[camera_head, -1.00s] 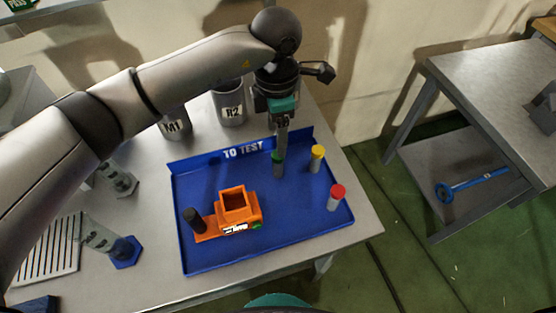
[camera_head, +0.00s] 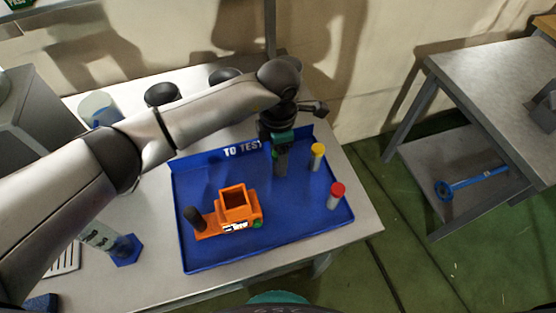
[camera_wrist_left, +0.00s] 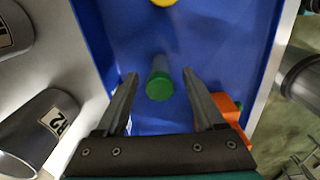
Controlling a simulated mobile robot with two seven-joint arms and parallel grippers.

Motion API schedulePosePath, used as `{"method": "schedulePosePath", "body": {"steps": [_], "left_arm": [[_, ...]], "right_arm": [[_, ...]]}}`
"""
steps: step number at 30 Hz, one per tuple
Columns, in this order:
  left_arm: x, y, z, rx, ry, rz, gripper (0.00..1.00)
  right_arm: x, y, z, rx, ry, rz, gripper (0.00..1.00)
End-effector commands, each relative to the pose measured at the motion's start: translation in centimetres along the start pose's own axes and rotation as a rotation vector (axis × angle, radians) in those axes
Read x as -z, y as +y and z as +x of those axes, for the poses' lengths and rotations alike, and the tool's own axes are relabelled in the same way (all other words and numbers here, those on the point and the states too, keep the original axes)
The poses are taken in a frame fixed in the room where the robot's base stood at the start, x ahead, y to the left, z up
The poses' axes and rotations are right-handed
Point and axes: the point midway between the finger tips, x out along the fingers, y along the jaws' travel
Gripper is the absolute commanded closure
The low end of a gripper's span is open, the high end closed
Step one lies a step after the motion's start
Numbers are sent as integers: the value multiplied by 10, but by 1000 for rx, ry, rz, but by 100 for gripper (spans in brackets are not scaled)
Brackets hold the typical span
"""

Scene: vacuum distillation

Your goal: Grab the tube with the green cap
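The tube with the green cap (camera_wrist_left: 159,86) stands in the blue tray. In the left wrist view it lies between the two spread fingers of my left gripper (camera_wrist_left: 160,88), with a gap on each side. In the head view my left gripper (camera_head: 281,165) points down into the far part of the tray and hides the tube. The gripper is open and holds nothing. My right gripper does not show.
The R2 container (camera_wrist_left: 50,130) stands outside the tray.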

Motion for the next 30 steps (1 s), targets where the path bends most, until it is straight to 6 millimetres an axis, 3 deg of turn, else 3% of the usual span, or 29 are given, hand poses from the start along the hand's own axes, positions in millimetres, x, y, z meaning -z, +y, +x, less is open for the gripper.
{"method": "schedulePosePath", "body": {"steps": [2, 18, 30], "left_arm": [[0, 0, 0, 0, 0, 0, 39], [0, 0, -1, 0, 0, -1, 100], [0, 0, -1, -1, 0, -1, 100]], "right_arm": [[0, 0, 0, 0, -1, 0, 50], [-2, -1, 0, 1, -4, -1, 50], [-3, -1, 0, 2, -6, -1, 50]]}}
